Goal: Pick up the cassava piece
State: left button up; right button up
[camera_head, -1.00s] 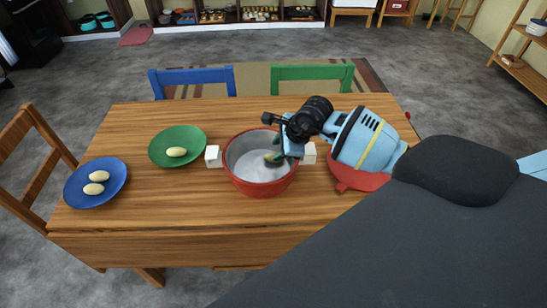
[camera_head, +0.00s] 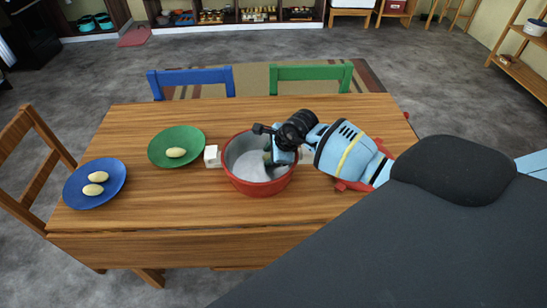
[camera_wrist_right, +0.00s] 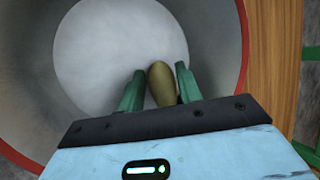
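My right gripper (camera_head: 268,157) reaches down into the red pot (camera_head: 233,180). In the right wrist view its two green fingers (camera_wrist_right: 160,88) stand on either side of a brownish cassava piece (camera_wrist_right: 162,80), with the pale pot bottom beyond. The right finger looks against the piece; a thin gap may show at the left finger, so a firm grip cannot be told. One pale cassava piece (camera_head: 176,153) lies on the green plate (camera_head: 190,136). Two more, a far one (camera_head: 98,177) and a near one (camera_head: 93,190), lie on the blue plate (camera_head: 75,193). My left gripper is out of view.
The pot has white handles; the left one (camera_head: 211,156) shows. A red thing (camera_head: 341,186) lies partly hidden under my right arm. The wooden table (camera_head: 150,215) is clear at front left. Blue (camera_head: 192,84) and green (camera_head: 311,77) chairs stand behind it.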

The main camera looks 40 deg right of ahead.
aim_at(269, 156)
jog(key=shift+s+f, duration=0.15)
jog(key=shift+f, duration=0.2)
jog(key=c, duration=0.5)
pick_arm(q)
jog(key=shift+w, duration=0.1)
pick_arm(e)
notch_tip(269, 156, up, 10)
jog(key=shift+r, duration=0.2)
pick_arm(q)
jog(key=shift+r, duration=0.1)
pick_arm(e)
jog(key=shift+a, duration=0.1)
